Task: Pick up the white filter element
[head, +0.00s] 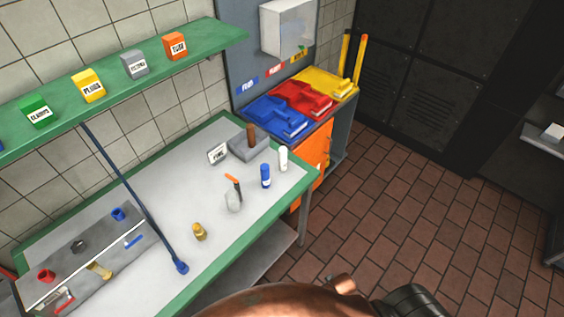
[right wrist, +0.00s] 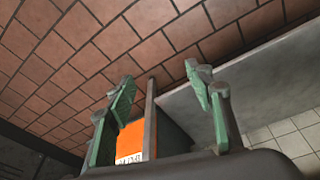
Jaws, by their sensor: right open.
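A small white upright cylinder (head: 283,158), which looks like the white filter element, stands near the right end of the workbench (head: 185,215) in the head view. A blue cylinder (head: 265,176) stands just left of and nearer than it. My right gripper (right wrist: 163,95) is open and empty in the right wrist view, its green-padded fingers spread wide. Beyond its fingers are an orange cabinet face and brick floor. The white cylinder does not show there. My left gripper is in neither view.
A grey block with a brown cylinder (head: 251,136), a clear whitish item (head: 233,202) and a brass piece (head: 200,232) share the bench. A blue pole (head: 135,197) crosses in front. A green shelf (head: 120,75) overhangs the back. Brick floor (head: 400,200) lies open at right.

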